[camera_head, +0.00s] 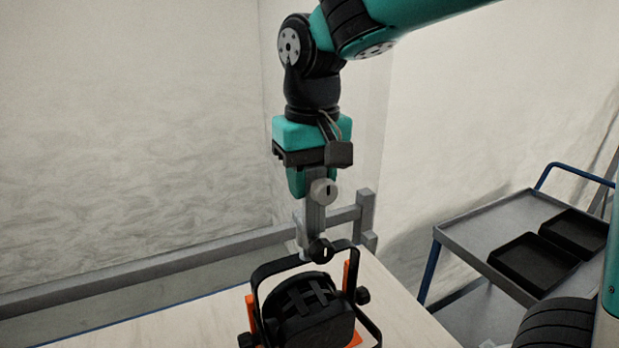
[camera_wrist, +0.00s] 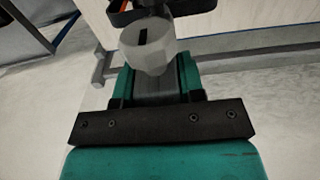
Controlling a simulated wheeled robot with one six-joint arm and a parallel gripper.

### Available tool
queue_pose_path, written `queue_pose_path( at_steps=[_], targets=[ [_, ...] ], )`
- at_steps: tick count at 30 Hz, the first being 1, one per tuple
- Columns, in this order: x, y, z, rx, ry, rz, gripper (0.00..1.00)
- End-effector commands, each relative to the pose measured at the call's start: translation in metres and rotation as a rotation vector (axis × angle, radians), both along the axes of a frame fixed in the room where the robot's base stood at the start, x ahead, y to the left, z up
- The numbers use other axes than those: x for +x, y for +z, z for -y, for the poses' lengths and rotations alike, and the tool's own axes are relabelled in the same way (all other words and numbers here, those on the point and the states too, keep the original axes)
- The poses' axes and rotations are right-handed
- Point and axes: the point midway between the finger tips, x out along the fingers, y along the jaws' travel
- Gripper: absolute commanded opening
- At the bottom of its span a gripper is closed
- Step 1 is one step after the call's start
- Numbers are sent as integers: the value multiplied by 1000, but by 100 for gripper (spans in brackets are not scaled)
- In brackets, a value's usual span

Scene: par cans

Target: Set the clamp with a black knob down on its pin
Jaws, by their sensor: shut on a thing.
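My gripper (camera_head: 300,182) points down and is shut on a grey metal clamp (camera_head: 314,217). The clamp hangs upright, with a pale grey knob (camera_head: 323,191) near my fingers. A black knob (camera_head: 320,250) with a white mark shows at its lower end, by the top of the lamp's black yoke. I cannot tell whether the clamp touches the yoke, and no pin shows clearly. The wrist view shows my fingers (camera_wrist: 155,90) around the grey body, with the pale knob (camera_wrist: 146,48) in front. The black par can (camera_head: 312,312) is below, with orange parts at its sides.
The lamp is on a pale wooden tabletop (camera_head: 405,308). A grey rail (camera_head: 150,270) runs behind the table, with grey posts at the right. A grey cart (camera_head: 490,235) with black trays (camera_head: 532,262) stands at the right. Pale walls close off the back.

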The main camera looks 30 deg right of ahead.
Motion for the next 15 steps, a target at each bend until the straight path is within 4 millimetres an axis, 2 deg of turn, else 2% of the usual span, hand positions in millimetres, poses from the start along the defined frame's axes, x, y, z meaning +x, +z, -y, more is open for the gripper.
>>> queue_pose_path(
  at_steps=[15],
  targets=[
    [0,-11,0,0,0,0,0]
  ],
)
